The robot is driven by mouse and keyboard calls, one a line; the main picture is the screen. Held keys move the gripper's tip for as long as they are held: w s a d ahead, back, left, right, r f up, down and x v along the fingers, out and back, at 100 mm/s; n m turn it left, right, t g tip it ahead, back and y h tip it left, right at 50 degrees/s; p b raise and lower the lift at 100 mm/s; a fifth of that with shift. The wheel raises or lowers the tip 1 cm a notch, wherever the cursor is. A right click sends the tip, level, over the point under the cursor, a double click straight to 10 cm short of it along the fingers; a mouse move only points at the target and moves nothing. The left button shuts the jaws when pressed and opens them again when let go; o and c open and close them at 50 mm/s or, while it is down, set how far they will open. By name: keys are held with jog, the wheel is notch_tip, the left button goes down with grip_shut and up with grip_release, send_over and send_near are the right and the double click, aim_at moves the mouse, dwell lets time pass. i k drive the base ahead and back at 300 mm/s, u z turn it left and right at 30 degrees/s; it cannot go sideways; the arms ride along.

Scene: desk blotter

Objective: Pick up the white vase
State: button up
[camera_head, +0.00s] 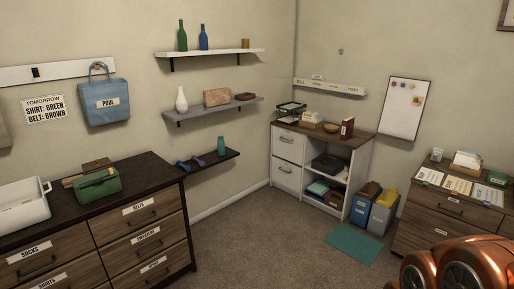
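The white vase (181,99) stands upright at the left end of the middle grey wall shelf (225,110). It has a rounded body and a narrow neck. A brown box-like object (216,97) is to its right on the same shelf, with a small gap between them. My gripper is not in view; only copper-coloured parts of my own body show at the bottom right, far from the vase.
A white shelf (225,53) with bottles hangs above the vase, and a dark shelf (207,161) hangs below. A dark-topped dresser (150,182) stands at the lower left. The carpet (265,235) in the middle is clear. A white cabinet (287,178) stands in the corner.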

aim_at(182, 102)
jog(key=u, duration=0.2)
jog(key=i, duration=2.2)
jog(key=u, duration=1.35)
jog(key=i, duration=1.3)
jog(key=u, duration=0.75)
